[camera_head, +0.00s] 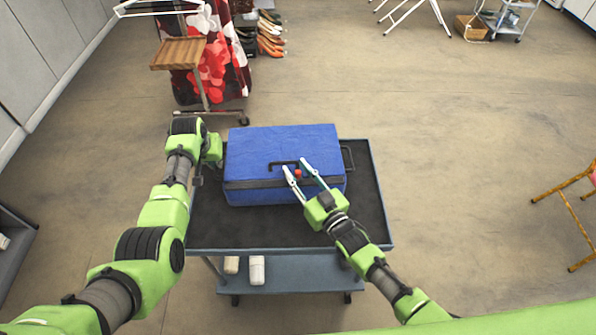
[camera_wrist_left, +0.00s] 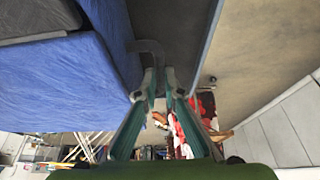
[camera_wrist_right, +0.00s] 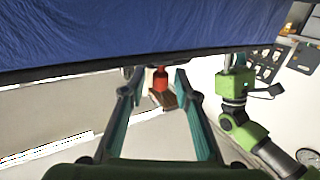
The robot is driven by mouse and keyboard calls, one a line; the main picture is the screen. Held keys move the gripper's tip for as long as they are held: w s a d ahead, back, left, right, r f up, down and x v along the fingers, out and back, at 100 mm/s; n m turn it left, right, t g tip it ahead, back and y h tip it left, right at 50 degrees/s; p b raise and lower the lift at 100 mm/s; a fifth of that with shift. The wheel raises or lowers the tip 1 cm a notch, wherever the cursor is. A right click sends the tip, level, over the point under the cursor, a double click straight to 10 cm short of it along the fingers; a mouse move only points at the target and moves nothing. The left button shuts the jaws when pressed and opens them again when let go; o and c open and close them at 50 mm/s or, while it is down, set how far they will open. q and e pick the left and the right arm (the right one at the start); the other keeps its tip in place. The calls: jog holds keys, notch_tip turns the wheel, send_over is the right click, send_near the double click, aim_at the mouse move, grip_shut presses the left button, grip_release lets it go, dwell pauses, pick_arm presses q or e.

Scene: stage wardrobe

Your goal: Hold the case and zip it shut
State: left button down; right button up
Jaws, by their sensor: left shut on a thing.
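The blue case (camera_head: 290,145) lies on the cart's dark top, its lid down. A dark band runs along its near side; how far the zip is closed cannot be told. My left gripper (camera_wrist_left: 160,78) is shut on the grey side handle (camera_wrist_left: 150,50) at the case's left end; in the head view my arm partly hides this. My right gripper (camera_head: 295,165) is open at the case's near side. A red zip pull (camera_head: 298,173) lies between its spread fingers, also seen in the right wrist view (camera_wrist_right: 160,80), apart from both.
The cart (camera_head: 290,241) has bare top around the case and a lower shelf with white bottles (camera_head: 257,269). A clothes rack (camera_head: 205,100) with red patterned cloth stands behind left. An orange-brown stand (camera_head: 565,195) is at the right.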

aim_at(335, 178)
grip_shut()
jog(key=d, duration=1)
jog(key=shift+d, duration=0.1)
pick_arm(q)
jog(key=shift+a, duration=0.2)
pick_arm(e)
jog(key=shift+d, duration=0.35)
grip_release()
jog(key=shift+d, duration=0.1)
pick_arm(q)
jog(key=shift+d, duration=0.1)
